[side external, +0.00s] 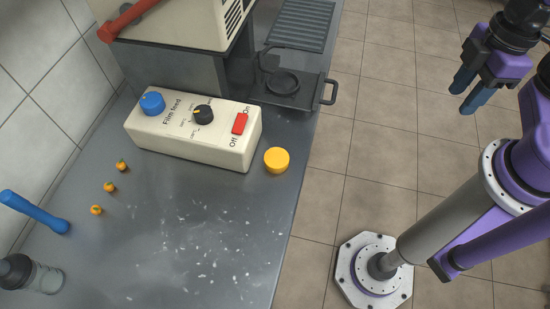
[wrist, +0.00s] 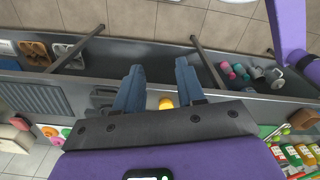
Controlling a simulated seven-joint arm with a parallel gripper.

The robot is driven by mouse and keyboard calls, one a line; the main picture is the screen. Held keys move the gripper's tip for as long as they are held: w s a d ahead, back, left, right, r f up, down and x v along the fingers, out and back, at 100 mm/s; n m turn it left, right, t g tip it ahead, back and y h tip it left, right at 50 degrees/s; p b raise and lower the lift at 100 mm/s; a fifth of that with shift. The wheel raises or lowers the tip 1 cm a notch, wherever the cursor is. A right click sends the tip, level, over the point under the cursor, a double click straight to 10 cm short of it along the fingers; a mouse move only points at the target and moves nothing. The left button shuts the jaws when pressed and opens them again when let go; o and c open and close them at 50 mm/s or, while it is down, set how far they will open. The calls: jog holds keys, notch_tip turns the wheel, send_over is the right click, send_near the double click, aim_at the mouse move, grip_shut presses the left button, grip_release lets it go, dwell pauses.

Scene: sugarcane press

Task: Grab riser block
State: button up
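A short yellow round block (side external: 277,160) sits on the grey table near its right edge, beside the cream control box. It is the likeliest riser block, though nothing labels it. In the wrist view the yellow block (wrist: 166,103) shows between my fingers, partly hidden by my gripper body. My gripper (side external: 467,92) is in the upper right of the side view, out past the table edge and well apart from the block. In the wrist view my gripper (wrist: 158,80) has its two blue fingers spread with nothing held between them.
The cream "Film feed" box (side external: 195,130) with knobs and a red switch stands left of the block. A dark tray with a handle (side external: 295,92) lies behind it. Small orange pieces (side external: 109,187), a blue pestle-like tool (side external: 36,212) and a bottle (side external: 32,274) are at left. The table's front is clear.

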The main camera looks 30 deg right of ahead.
jog(key=o, duration=1)
jog(key=w+a+f+n+t+y, duration=0.2)
jog(key=w+a+f+t+y, duration=0.15)
jog(key=w+a+f, duration=0.7)
jog(key=m+t+y, duration=0.1)
jog(key=t+y, duration=0.1)
jog(key=y, duration=0.9)
send_near(279, 158)
jog(key=x, duration=0.3)
jog(key=shift+w+a, duration=0.25)
jog(key=shift+a, duration=0.1)
jog(key=shift+x, duration=2.55)
